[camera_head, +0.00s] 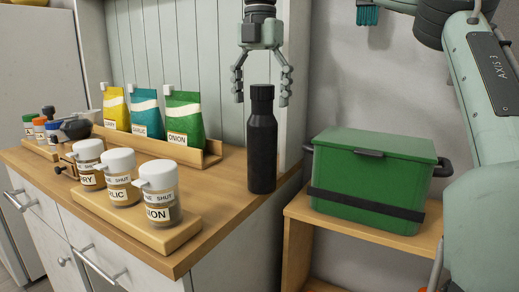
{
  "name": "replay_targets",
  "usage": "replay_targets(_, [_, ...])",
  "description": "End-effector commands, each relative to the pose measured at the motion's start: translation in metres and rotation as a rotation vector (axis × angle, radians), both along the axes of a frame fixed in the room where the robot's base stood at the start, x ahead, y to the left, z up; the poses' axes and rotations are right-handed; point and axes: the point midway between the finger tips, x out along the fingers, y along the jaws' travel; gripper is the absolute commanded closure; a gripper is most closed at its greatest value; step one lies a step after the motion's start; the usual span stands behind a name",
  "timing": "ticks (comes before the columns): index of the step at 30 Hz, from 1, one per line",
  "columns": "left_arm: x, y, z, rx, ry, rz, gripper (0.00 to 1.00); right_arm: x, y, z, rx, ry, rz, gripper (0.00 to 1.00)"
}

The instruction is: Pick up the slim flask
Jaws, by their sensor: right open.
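The slim flask (262,150) is a tall black bottle with a black cap. It stands upright on the wooden counter near its right edge. My right gripper (262,97) points down right over the flask. Its fingers are open, one to each side of the flask's cap in the picture. I cannot tell whether either finger touches the flask. My left gripper is not in view.
Several spice jars (121,178) stand on a wooden block (172,237) left of the flask. Seasoning bags (184,118) stand in a tray behind. A green lidded box (372,180) sits on a lower shelf (415,247) to the right.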

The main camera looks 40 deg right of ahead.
Motion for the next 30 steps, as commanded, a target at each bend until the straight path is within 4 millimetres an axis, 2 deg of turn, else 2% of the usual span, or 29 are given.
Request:
replay_targets(15, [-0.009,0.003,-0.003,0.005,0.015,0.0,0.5,0.002,-0.007,-0.067,0.0,0.002,-0.001,0.16])
replay_targets(24, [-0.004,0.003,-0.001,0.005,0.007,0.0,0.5,0.002,-0.007,-0.071,0.001,0.0,-0.002,0.16])
replay_targets(30, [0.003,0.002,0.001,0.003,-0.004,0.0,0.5,0.002,-0.007,-0.071,0.001,0.0,-0.001,0.41])
